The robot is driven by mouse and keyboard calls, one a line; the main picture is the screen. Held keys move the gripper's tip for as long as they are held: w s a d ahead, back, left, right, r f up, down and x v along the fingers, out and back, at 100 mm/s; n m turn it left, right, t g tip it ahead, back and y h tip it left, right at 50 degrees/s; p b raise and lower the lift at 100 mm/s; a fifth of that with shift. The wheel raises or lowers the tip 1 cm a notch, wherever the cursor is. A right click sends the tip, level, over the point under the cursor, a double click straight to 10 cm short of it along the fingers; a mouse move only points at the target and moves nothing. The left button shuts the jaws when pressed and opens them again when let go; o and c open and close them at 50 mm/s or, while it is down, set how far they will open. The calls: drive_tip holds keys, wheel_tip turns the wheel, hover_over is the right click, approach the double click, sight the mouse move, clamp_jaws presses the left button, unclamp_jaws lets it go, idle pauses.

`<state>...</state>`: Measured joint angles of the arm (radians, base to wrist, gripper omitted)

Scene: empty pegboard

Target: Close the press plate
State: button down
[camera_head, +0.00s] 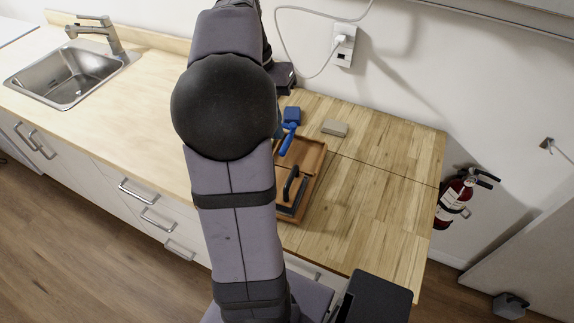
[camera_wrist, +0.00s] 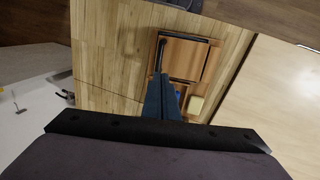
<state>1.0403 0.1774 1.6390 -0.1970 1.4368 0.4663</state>
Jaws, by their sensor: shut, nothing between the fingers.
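A brown wooden press (camera_head: 311,158) lies on the counter, with a black handle (camera_head: 289,184) and a dark strip along its near end. In the wrist view the press shows as wooden panels (camera_wrist: 186,58) with a seam between them and dark edging. The black handle (camera_wrist: 160,50) is along its left side there. I cannot tell the plate's exact angle. My gripper (camera_wrist: 161,80) is shut and empty, its dark blue fingers overlapping the lower left of the press in the wrist view. I cannot tell whether they touch it. In the head view my arm hides part of the counter.
A blue tool (camera_head: 291,118) lies against the press's far end, and a small beige block (camera_head: 334,128) is to its right. The counter right of the press is clear. A wall outlet (camera_head: 343,45) with a cord is behind, and a sink (camera_head: 68,74) is far left.

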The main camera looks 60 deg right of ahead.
sight(290, 176)
drive_tip(key=p+x, duration=0.3)
drive_tip(key=x, duration=1)
drive_tip(key=shift+p, duration=0.3)
drive_tip(key=shift+f, duration=0.1)
drive_tip(key=shift+s+f+b, duration=0.2)
drive_tip(key=shift+f+b, duration=0.3)
drive_tip(key=shift+f, duration=0.1)
drive_tip(key=shift+r, duration=0.1)
